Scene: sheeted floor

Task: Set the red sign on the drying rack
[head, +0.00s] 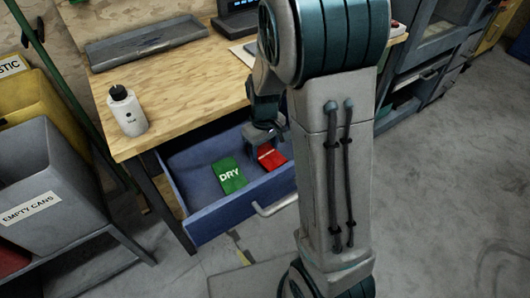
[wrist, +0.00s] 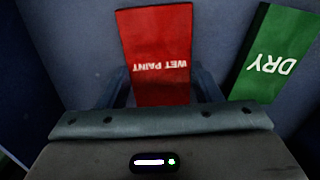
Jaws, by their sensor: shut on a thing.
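The red sign (head: 270,157) lies in the open blue drawer, partly hidden by my gripper in the head view. In the wrist view the red sign (wrist: 158,50) reads "WET PAINT" upside down and sits between my two fingers. My gripper (head: 266,146) reaches down into the drawer and is shut on the red sign; it also shows in the wrist view (wrist: 160,92). I cannot make out a drying rack in either view.
A green "DRY" sign (head: 231,177) lies left of the red one in the blue drawer (head: 215,222). Bins (head: 45,175) stand at left. Floor at right is clear.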

